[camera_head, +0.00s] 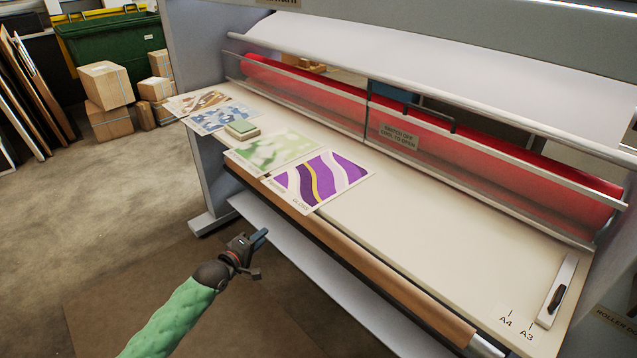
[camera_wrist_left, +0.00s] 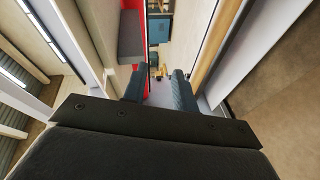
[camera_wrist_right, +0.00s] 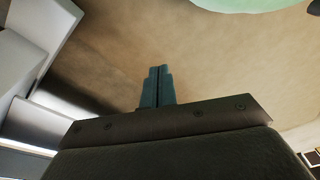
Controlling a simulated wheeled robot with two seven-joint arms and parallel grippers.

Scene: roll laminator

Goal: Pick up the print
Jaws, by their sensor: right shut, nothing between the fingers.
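Several prints lie in a row on the laminator's feed table. The purple print (camera_head: 318,180) with a yellow stripe is nearest, and its front corner juts past the table's front edge. Beside it, a green print (camera_head: 276,150) lies to the left, then a blue print (camera_head: 218,116) and a brown print (camera_head: 196,102). My left gripper (camera_head: 258,254) is in front of the table, below and left of the purple print, apart from it. In the left wrist view (camera_wrist_left: 158,84) its fingers stand apart, with nothing between them. My right gripper (camera_wrist_right: 157,72) is shut and empty over bare floor.
The table (camera_head: 430,235) is bare right of the purple print, up to a white guide (camera_head: 556,292) with a dark handle. A clear guard covers the red roller (camera_head: 500,165). Cardboard boxes (camera_head: 106,86) stand at the back left.

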